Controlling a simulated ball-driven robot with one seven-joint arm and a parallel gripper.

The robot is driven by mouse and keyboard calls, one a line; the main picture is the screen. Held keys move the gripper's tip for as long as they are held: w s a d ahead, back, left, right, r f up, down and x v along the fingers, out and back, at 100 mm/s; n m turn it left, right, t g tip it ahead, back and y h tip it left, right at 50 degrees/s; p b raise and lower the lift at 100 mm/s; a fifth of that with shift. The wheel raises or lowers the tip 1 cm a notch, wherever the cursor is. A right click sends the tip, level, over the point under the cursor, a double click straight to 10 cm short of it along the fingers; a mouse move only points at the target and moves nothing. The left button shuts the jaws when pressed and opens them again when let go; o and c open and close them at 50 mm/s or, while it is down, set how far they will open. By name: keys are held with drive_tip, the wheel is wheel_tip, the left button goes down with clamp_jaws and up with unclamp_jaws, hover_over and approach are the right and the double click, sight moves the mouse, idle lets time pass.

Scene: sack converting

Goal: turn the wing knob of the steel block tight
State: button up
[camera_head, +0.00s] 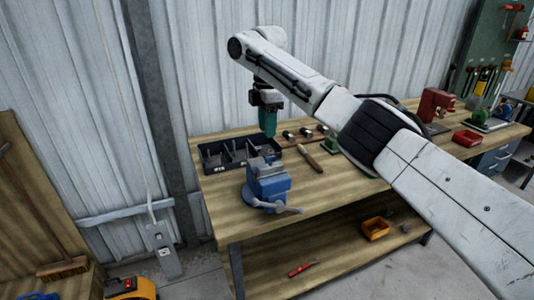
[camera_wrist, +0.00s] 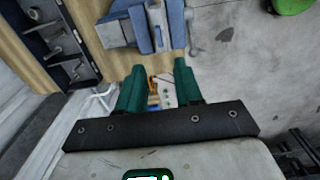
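My gripper (camera_head: 268,134) hangs over the workbench (camera_head: 330,192), above and behind the blue vise (camera_head: 268,187). In the wrist view its two green fingers (camera_wrist: 159,66) are apart with nothing held between them. The vise also shows at the top of the wrist view (camera_wrist: 174,22), beyond the fingertips and apart from them. A grey metal piece (camera_wrist: 155,28) stands at the vise jaws; I cannot tell whether it is the steel block. I cannot make out a wing knob in either view.
A black compartment tray (camera_head: 224,158) lies left of the vise; it also shows in the wrist view (camera_wrist: 50,42). Hammers (camera_head: 309,158) lie to the right. The bench's front right part is clear.

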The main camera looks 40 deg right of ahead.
sight(267, 158)
wheel_tip(267, 158, down, 9)
drive_tip(key=shift+f+p, duration=0.2)
drive_tip(key=shift+p, duration=0.45)
drive_tip(key=shift+c, duration=0.5)
clamp_jaws()
